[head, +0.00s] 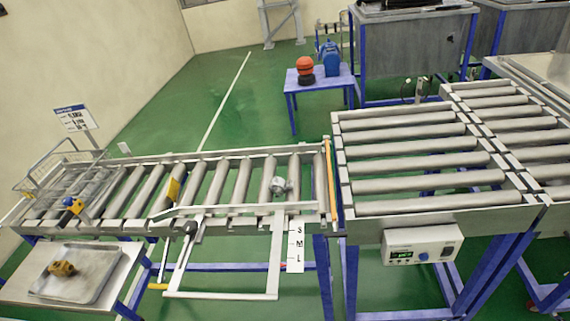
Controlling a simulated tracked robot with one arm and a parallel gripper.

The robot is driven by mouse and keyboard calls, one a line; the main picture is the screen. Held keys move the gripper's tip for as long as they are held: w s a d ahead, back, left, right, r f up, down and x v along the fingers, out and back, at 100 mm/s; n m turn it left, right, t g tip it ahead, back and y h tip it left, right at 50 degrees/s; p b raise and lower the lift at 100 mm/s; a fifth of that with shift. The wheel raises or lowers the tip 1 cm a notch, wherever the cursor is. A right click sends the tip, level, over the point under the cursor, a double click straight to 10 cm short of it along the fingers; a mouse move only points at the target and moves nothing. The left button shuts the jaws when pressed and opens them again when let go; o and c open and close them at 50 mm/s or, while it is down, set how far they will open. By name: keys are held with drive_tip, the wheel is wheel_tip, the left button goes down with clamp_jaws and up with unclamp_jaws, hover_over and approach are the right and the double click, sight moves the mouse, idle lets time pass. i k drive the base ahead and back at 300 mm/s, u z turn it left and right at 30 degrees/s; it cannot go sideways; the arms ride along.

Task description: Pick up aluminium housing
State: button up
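A small silver-grey metal part (280,186), which looks like the aluminium housing, sits on the rollers of the left conveyor (215,228), near its right end. It is small in the picture, so its exact shape and which way it faces are hard to tell. My gripper does not show in the head view, and nothing in the picture touches the part.
A hinged metal frame (222,295) hangs at the conveyor's front beside an S-M-L scale (296,247). A wire basket (45,172) stands left. A wider roller conveyor (440,196) adjoins right.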

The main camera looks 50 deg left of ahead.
sight(278, 184)
drive_tip(key=u, duration=0.3)
drive_tip(key=i, duration=0.95)
drive_tip(key=u, duration=0.55)
